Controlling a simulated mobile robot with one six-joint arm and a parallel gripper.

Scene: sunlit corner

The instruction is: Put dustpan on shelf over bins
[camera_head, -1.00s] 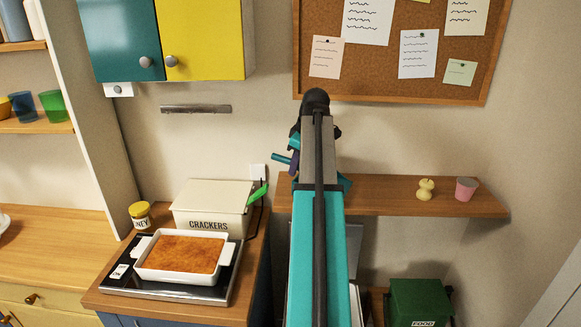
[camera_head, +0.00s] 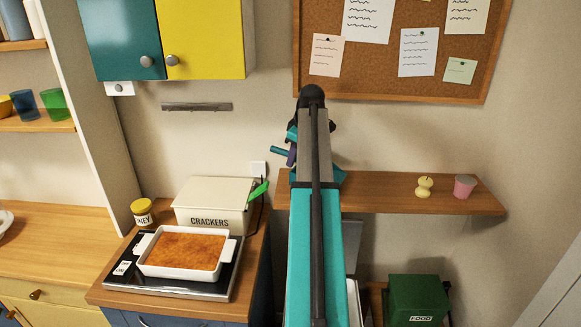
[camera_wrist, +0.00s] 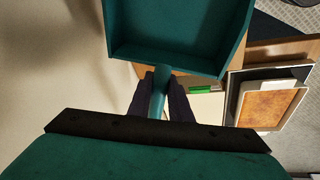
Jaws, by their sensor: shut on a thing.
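The teal dustpan (camera_wrist: 180,40) is in my gripper (camera_wrist: 160,97). In the wrist view both dark fingers close around its handle, and its open pan lies beyond the fingertips. In the head view my arm hides most of the dustpan; a short teal piece (camera_head: 281,151) sticks out left of my gripper (camera_head: 292,156). The wooden wall shelf (camera_head: 390,198) runs right from behind my arm, above the bins. My gripper appears near the shelf's left end; I cannot tell whether the dustpan touches it. A green FOOD bin (camera_head: 416,292) stands below the shelf.
A yellow object (camera_head: 424,187) and a pink cup (camera_head: 465,187) stand on the shelf's right half; the shelf is bare between them and my arm. At left, the counter holds a cracker box (camera_head: 213,200) and a baking dish (camera_head: 186,252). A corkboard (camera_head: 400,50) hangs above.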

